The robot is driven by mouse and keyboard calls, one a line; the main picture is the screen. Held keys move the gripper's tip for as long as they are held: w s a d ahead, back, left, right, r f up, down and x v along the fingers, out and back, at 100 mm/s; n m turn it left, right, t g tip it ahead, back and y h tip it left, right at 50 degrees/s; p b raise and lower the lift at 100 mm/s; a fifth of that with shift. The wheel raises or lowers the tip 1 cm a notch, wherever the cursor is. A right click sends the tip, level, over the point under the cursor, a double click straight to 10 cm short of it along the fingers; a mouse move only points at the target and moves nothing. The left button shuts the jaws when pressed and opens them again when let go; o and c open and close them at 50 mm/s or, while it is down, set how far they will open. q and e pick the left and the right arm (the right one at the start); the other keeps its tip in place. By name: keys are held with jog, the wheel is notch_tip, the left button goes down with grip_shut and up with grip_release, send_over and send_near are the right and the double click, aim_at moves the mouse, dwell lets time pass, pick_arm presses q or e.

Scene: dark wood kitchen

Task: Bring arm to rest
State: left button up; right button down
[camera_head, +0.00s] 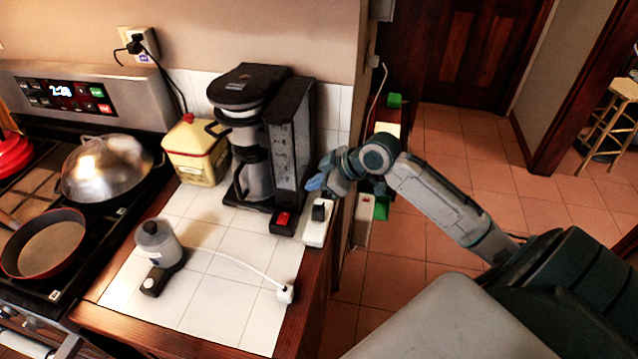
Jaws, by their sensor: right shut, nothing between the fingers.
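My right arm (430,195) reaches in from the right, over the floor beside the counter. My right gripper (318,184) is shut and empty. It is at the counter's right edge, just right of the coffee maker (290,140) and above a white power strip (318,225) with a black plug (319,209) in it. I cannot tell whether the gripper touches anything there. My left gripper is not in view.
A grey grinder-like appliance (157,240) stands on the tiled counter (215,295), its white cord ending in a loose plug (285,294). A yellow canister (195,155) is behind. The stove (30,180) holds pans. Open tiled floor (440,130) lies right.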

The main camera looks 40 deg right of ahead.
jog(key=shift+s+d+r, duration=0.3)
jog(key=shift+d+r, duration=0.05)
jog(key=shift+r, duration=0.05)
jog(key=s+a+f+m+g+h, duration=0.25)
jog(key=s+a+f, duration=0.45)
jog(key=s+f, duration=0.45)
jog(key=s+a+f+m+g+h, duration=0.1)
jog(key=s+m+h, duration=0.15)
jog(key=s, duration=0.45)
jog(key=s+a+f+m+g+h, duration=0.1)
jog(key=s+m, duration=0.2)
jog(key=s, duration=0.5)
jog(key=s+d+f+g+b, duration=0.1)
jog(key=d+f+b, duration=0.1)
jog(key=f, duration=1.6)
jog(key=d+f+b, duration=0.1)
jog(key=f+b, duration=0.1)
jog(key=f, duration=1.6)
jog(key=s+d+f+g+b, duration=0.1)
jog(key=s+f+b, duration=0.1)
jog(key=s+f, duration=1.6)
notch_tip(320, 180, down, 2)
jog(key=shift+d+f+b, duration=0.1)
jog(key=shift+d+b, duration=0.15)
jog(key=shift+b, duration=0.1)
